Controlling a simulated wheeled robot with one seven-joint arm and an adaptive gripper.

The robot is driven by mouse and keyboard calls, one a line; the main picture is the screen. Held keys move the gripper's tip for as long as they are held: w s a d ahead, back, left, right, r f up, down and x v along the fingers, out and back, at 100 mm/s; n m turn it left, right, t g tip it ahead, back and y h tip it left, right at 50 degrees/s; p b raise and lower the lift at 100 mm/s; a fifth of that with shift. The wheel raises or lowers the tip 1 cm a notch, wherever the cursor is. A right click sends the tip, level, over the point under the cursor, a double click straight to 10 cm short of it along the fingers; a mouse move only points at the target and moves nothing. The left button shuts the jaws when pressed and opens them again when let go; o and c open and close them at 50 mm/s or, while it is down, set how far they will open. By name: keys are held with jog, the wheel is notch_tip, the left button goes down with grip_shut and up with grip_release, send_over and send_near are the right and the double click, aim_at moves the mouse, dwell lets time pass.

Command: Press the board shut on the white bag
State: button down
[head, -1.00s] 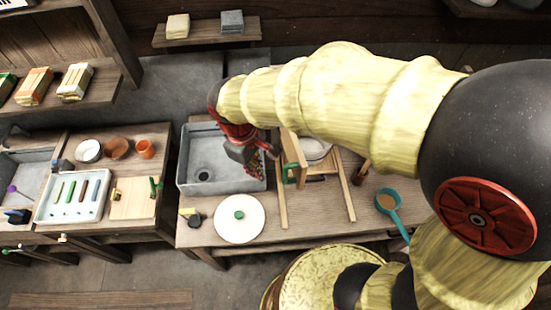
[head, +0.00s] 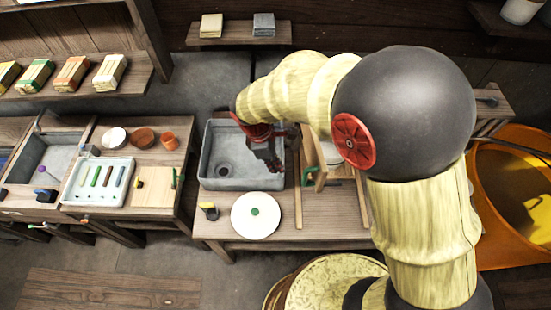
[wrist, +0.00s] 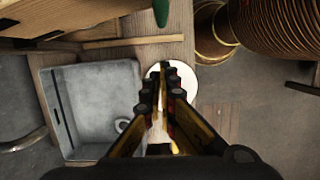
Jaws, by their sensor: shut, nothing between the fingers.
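The wooden board (head: 318,174) stands steeply tilted on the right part of the bench in the head view, with a green handle (head: 307,176) at its edge. A white rounded shape, seemingly the white bag (head: 331,153), shows behind the board and is mostly hidden by my arm. My gripper (head: 276,169) points down at the right side of the sink, left of the board and apart from it. In the wrist view my gripper (wrist: 163,72) has its fingers close together with nothing held. A green piece, likely the handle (wrist: 161,10), shows at the top edge there.
A grey stone sink (head: 215,175) lies left of the board. A white round lid (head: 256,222) with a green knob lies in front of it. Wooden rails (head: 298,200) flank the board. An orange tub (head: 520,205) stands at the right. Open floor lies left of centre in front.

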jog(key=d+f, duration=0.4)
jog(key=d, duration=0.1)
jog(key=shift+s+p, duration=0.15)
jog(key=shift+p, duration=0.3)
jog(key=shift+d, duration=0.15)
